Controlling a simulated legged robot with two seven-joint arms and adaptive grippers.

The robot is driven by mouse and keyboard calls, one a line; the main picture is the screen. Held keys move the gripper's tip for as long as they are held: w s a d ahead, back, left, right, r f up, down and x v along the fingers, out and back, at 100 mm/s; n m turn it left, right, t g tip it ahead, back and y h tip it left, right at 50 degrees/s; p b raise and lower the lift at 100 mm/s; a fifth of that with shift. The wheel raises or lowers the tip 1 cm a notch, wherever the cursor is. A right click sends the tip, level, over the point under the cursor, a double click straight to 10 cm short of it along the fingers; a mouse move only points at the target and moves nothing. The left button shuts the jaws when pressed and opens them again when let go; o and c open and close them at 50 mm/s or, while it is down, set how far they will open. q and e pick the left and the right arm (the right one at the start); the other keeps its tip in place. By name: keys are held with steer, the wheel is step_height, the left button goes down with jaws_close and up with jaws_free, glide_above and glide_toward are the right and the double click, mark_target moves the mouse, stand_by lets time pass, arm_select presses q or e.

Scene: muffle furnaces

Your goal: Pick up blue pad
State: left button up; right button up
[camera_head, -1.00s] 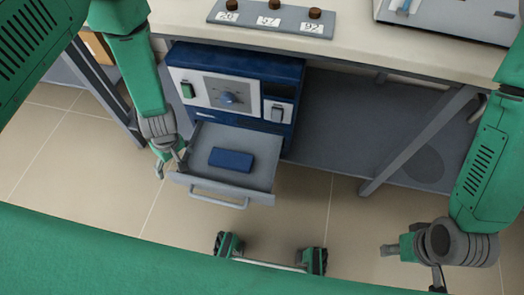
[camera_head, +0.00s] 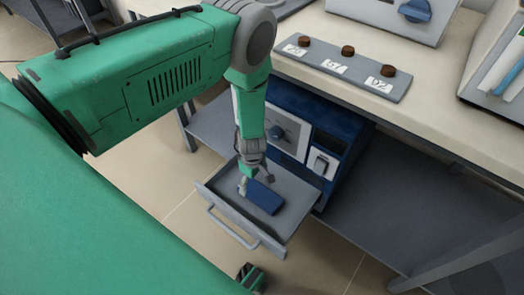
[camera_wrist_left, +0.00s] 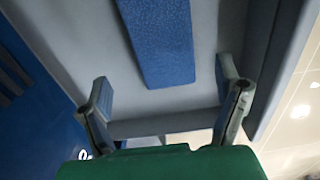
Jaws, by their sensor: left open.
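The blue pad (camera_head: 263,198) is a flat rectangular block lying in the open grey drawer (camera_head: 290,233) of the blue furnace (camera_head: 345,125). My left gripper (camera_head: 254,184) is over the drawer, at the pad's upper left end in the head view. In the left wrist view the pad (camera_wrist_left: 160,40) lies beyond the fingers, between their lines, and one end points toward my gripper. The left gripper (camera_wrist_left: 168,95) is open with nothing between its fingers. The drawer floor (camera_wrist_left: 90,45) shows around the pad.
The bench (camera_head: 440,105) stands above the furnace and carries a grey strip (camera_head: 365,77) with several brown knobs and number labels. The drawer's handle (camera_head: 230,230) and raised walls border the pad.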

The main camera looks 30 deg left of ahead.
mark_target(253, 188)
arm_select(q)
steer(key=shift+f, duration=0.3)
steer(key=f, duration=0.1)
steer(key=f+b, duration=0.1)
steer(key=f, duration=0.1)
steer(key=f+b, duration=0.1)
steer(key=f, duration=0.1)
steer(key=shift+s+a, duration=0.15)
steer(key=shift+s, duration=0.1)
steer(key=shift+d+r, duration=0.15)
steer(key=shift+d, duration=0.1)
steer(key=shift+c, duration=0.8)
steer(key=shift+d, duration=0.15)
steer(key=c, duration=0.9)
steer(key=shift+a, duration=0.2)
arm_select(e)
steer(key=shift+a+f, duration=0.25)
steer(key=shift+f, duration=0.9)
steer(key=shift+a, duration=0.1)
